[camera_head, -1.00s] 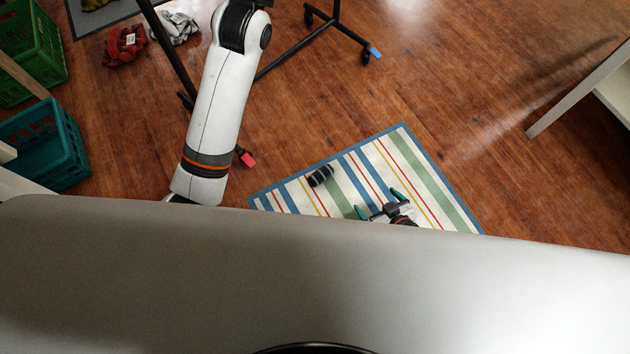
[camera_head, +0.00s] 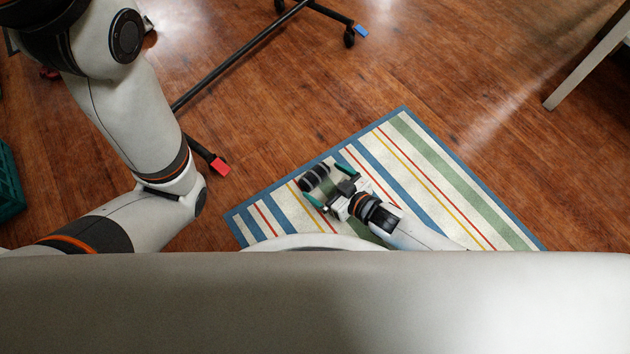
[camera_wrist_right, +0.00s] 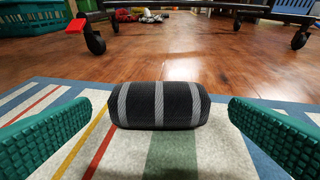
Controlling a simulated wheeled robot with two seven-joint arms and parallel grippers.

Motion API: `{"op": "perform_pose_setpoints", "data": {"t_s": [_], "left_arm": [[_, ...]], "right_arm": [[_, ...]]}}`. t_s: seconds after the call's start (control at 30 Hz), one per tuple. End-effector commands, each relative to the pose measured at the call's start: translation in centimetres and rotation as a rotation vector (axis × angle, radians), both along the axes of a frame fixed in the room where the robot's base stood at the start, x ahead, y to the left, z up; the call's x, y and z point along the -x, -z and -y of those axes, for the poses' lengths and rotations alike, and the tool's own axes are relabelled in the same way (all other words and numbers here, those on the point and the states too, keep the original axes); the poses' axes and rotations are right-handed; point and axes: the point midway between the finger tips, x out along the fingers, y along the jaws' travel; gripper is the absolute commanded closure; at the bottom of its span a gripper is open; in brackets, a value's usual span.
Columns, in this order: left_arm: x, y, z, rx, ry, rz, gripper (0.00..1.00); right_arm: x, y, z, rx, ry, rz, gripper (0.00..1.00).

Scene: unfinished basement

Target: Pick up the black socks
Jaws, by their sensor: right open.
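The black socks (camera_head: 314,177) are a rolled bundle with grey stripes, lying on the striped rug (camera_head: 440,165). In the right wrist view the socks (camera_wrist_right: 158,104) lie crosswise, centred just ahead of the fingers. My right gripper (camera_head: 328,186) is open, with its green fingers pointing at the bundle, one towards each end. In the right wrist view the fingers of the right gripper (camera_wrist_right: 160,138) stand wide apart at left and right, with the socks apart from both. My left arm comes in at the left, but its gripper is not in view.
A black wheeled rack base (camera_head: 245,55) with a red-tipped foot stands beyond the rug. A teal crate (camera_head: 10,182) is at the left edge. A pale furniture leg (camera_head: 585,65) is at the upper right. Wooden floor around the rug's right side is clear.

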Motion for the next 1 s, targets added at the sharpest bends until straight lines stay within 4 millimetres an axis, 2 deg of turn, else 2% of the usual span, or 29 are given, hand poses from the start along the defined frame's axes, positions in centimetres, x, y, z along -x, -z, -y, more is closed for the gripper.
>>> {"op": "perform_pose_setpoints", "data": {"t_s": [0.03,0.23,0.4,0.53,0.9,1.0], "left_arm": [[0.0,0.7,0.0,0.000,0.000,-0.001,1.00],[0.0,1.8,0.0,0.000,0.000,-0.001,1.00],[0.0,4.4,0.0,0.000,0.000,-0.001,1.00],[0.0,5.7,0.0,-0.001,-0.001,-0.001,1.00],[0.0,5.9,0.0,-0.001,-0.001,-0.001,1.00],[0.0,5.9,0.0,-0.001,-0.001,-0.001,1.00]], "right_arm": [[-0.4,0.5,-0.4,-0.001,0.000,0.002,0.00],[-1.1,0.9,-1.1,-0.001,0.000,0.001,0.00],[-2.4,1.9,-2.5,-0.001,-0.001,0.003,0.00],[-3.4,2.3,-3.5,-0.001,0.000,0.001,0.00],[-4.0,2.2,-4.1,0.000,0.001,0.000,0.00],[-4.0,2.2,-4.1,0.000,0.001,0.000,0.15]]}}
